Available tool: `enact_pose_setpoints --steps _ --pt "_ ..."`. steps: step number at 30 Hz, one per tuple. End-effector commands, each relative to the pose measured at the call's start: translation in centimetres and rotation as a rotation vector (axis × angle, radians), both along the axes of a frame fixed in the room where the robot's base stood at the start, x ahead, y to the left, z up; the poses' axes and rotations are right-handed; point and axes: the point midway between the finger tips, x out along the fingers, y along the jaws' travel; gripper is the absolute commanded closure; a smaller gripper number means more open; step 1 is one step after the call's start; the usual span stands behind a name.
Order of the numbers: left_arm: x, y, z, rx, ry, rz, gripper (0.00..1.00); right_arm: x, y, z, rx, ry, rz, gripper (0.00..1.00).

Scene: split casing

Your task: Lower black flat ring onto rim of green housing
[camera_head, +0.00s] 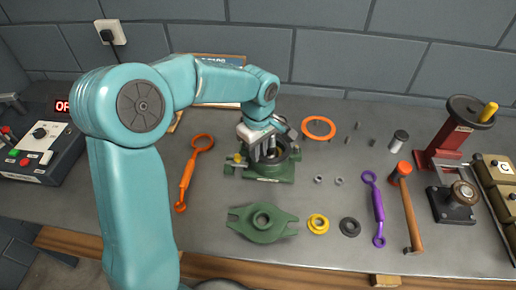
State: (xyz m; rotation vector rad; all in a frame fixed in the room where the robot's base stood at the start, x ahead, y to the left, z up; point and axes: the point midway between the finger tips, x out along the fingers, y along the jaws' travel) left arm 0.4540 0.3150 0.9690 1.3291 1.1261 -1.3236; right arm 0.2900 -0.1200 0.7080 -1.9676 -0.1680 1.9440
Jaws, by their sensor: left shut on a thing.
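The green housing (265,177) stands on the bench near the middle, with flanges at its sides. My left gripper (266,154) points down over its opening and is shut on the black flat ring (288,156). The ring shows as a dark band at the top of the housing, partly hidden by the fingers. It is at or just above the rim; I cannot tell whether it touches. My right gripper is not in view.
In front lie a green cover (262,221), a yellow flanged part (318,224) and a small dark ring (349,227). An orange wrench (186,182) is left; a purple wrench (376,208) and hammer (407,208) are right.

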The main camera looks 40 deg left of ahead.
Motion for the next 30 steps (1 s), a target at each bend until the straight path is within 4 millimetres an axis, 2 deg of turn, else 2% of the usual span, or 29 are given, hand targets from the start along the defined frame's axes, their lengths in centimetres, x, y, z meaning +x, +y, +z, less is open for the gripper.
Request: enact_pose_setpoints --steps 27,28,30 --pt "0.00 0.00 -0.59 0.000 0.000 0.000 1.00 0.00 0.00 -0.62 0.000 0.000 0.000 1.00" --pt "0.00 0.00 -0.57 0.000 0.000 0.000 0.81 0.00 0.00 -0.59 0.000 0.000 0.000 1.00" --pt "0.00 0.00 -0.52 0.000 0.000 0.000 0.58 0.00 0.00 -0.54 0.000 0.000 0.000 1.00"
